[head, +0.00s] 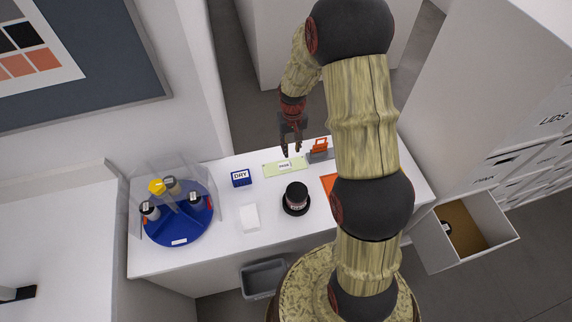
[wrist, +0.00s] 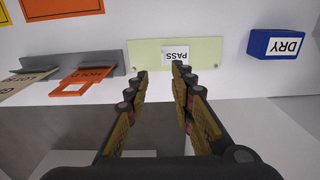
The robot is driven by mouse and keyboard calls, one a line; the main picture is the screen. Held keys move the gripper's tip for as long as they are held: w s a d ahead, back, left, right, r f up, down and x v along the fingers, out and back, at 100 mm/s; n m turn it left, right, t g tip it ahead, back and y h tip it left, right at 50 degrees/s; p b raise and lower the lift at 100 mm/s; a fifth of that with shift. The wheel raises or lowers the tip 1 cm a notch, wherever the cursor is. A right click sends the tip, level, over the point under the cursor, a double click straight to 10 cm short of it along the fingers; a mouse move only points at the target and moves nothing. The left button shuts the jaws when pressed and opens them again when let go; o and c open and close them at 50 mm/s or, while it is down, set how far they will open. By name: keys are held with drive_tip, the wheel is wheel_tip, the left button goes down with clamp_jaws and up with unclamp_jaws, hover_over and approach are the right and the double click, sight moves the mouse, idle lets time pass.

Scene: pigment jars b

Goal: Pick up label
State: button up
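A small white label reading PASS (wrist: 175,53) lies on a pale green strip (wrist: 207,50) on the white table. In the head view the label (head: 284,166) sits near the table's far edge, on the green strip (head: 271,170). My gripper (wrist: 160,72) is open and empty, with a gap between its fingertips.
A black jar (head: 296,197), a white pad (head: 249,218) and a blue turntable (head: 179,229) with jars stand nearer. A drawer (head: 490,222) is open at right.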

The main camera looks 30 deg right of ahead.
sight(285, 164)
drive_tip(key=shift+a+f, duration=0.2)
drive_tip(key=shift+f, duration=0.6)
wheel_tip(285, 164, down, 5)
drive_tip(key=shift+r+b, duration=0.15)
drive_tip(key=shift+b, duration=0.2)
drive_tip(key=shift+c, duration=1.1)
drive_tip(key=c, duration=0.4)
clamp_jaws()
